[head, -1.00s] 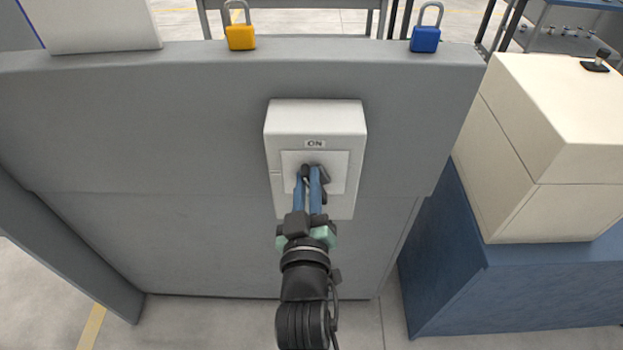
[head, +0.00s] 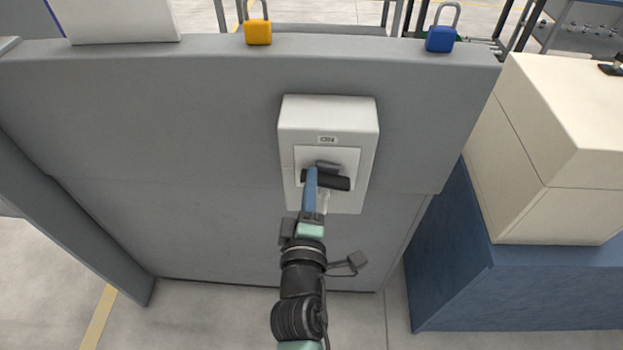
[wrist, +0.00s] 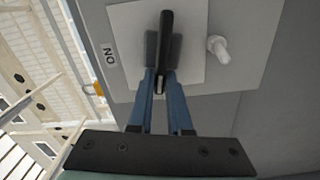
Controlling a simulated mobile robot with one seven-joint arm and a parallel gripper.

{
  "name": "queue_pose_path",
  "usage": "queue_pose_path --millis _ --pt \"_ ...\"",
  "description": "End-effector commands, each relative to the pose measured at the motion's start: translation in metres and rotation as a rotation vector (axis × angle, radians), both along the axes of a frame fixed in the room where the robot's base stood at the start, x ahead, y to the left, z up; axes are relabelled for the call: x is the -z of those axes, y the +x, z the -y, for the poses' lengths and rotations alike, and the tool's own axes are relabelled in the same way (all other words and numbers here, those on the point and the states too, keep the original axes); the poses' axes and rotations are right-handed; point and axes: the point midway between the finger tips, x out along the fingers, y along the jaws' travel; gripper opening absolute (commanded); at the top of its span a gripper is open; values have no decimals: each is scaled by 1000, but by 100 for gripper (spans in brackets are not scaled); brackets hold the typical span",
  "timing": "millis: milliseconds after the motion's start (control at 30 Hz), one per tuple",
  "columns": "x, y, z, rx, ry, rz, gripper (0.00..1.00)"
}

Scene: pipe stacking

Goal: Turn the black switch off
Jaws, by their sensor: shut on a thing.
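The black switch (head: 334,182) is on a white box on the grey panel, below an "ON" label (head: 327,139). Its handle lies crosswise, nearly level in the head view. My gripper (head: 311,173) is at the left part of the handle with its blue fingers nearly edge-on. In the wrist view, the switch handle (wrist: 166,35) runs up from between the fingertips of my gripper (wrist: 160,84), which are closed around its near end. The "ON" label (wrist: 109,54) is left of it there. The fingers hide part of the handle.
A white knob (wrist: 218,48) sticks out beside the switch plate. A yellow padlock (head: 258,32) and a blue padlock (head: 440,38) stand on the panel's top ledge. A cream box (head: 560,150) on a blue base stands at the right.

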Motion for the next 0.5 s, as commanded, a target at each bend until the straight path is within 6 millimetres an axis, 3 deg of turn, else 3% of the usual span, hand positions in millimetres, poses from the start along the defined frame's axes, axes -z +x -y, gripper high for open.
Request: queue_pose_path --millis 500 --pt "6 0 -1 -1 -220 0 0"
